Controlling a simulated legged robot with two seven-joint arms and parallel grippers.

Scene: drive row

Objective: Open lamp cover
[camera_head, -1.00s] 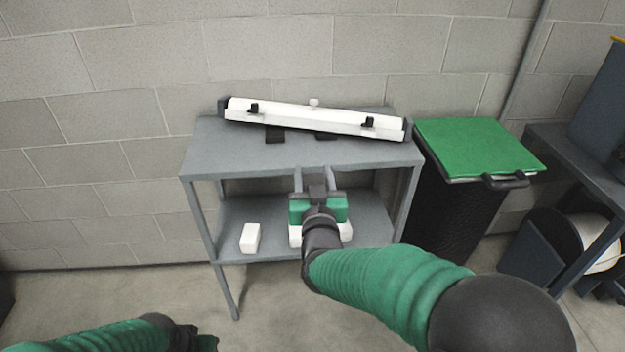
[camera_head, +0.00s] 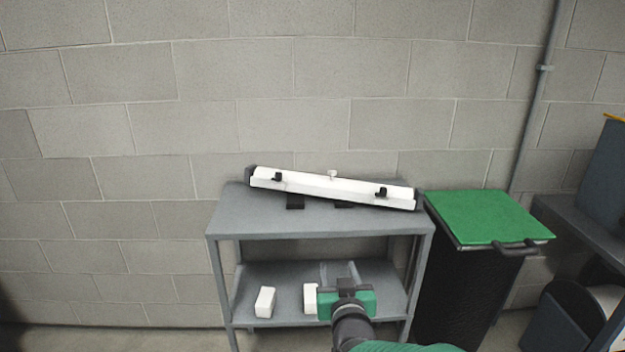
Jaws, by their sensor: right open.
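A long white lamp (camera_head: 330,188) lies along the back of the grey shelf unit's top, slanting slightly down to the right. Its white cover has two black clips (camera_head: 380,192) on its front and a small white knob (camera_head: 332,174) at its upper edge. Dark end caps and dark supports show at its ends and below it. The cover looks closed. My right gripper (camera_head: 338,271) is open, its fingers pointing away from me, and it appears below the tabletop, in front of the lower shelf. It is apart from the lamp. My left gripper is out of view.
The grey shelf unit (camera_head: 265,219) stands against a block wall; its top is clear in front of the lamp. White blocks (camera_head: 265,302) sit on the lower shelf. A black bin with a green lid (camera_head: 488,217) stands close on the right, beside a dark bench.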

